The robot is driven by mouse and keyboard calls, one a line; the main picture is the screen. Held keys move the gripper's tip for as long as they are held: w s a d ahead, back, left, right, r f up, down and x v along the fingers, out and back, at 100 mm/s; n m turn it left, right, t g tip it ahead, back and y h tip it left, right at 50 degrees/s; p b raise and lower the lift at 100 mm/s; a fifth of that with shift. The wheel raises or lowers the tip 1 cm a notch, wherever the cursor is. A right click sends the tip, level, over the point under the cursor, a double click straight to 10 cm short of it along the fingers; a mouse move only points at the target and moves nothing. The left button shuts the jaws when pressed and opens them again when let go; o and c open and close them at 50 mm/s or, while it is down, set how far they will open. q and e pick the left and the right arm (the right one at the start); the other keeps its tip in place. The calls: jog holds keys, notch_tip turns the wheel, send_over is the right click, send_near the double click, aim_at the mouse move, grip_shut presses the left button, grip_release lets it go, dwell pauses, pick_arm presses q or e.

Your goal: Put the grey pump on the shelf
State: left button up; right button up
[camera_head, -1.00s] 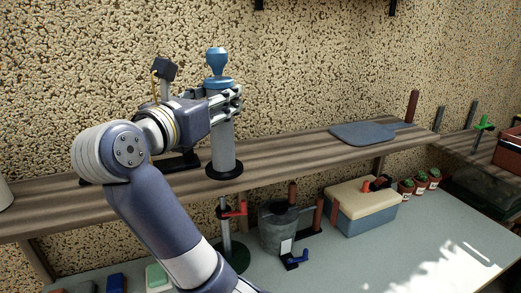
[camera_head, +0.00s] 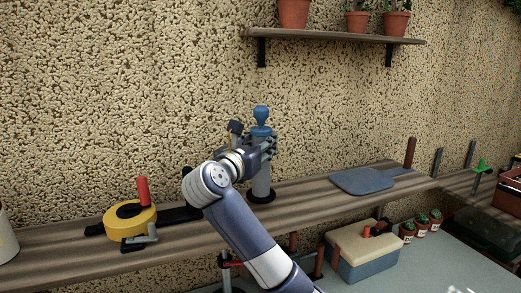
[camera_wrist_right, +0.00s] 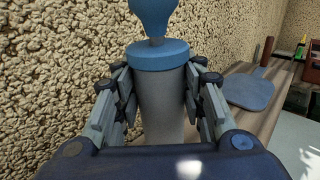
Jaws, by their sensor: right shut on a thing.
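The grey pump (camera_head: 261,180) is an upright grey cylinder with a blue cap and knob and a dark round base. My right gripper (camera_head: 267,148) is shut around its upper part, just below the cap. The right wrist view shows the pump (camera_wrist_right: 163,105) between the two fingers of the gripper (camera_wrist_right: 162,90). The pump's base shows against the long wooden ledge (camera_head: 310,189); I cannot tell whether it touches it. A wall shelf (camera_head: 335,36) on black brackets is higher up, above and right of the pump. My left gripper is not in view.
Potted plants (camera_head: 357,22) stand on the wall shelf. A yellow round tool (camera_head: 131,221) with a red handle lies on the ledge at left, and a blue-grey paddle (camera_head: 363,181) at right. A cream-lidded box (camera_head: 357,250) stands below. The wall between ledge and shelf is bare.

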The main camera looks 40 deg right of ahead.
notch_tip(320, 180, down, 3)
jog(key=shift+f, duration=0.1)
jog(key=o, duration=1.2)
jog(key=shift+p, duration=0.3)
pick_arm(q)
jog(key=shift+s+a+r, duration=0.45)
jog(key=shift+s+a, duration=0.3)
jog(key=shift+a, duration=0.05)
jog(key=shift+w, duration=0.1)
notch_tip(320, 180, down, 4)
jog(key=b, duration=0.4)
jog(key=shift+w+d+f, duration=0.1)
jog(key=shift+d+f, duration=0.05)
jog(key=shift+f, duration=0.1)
pick_arm(e)
jog(key=v, duration=1.2)
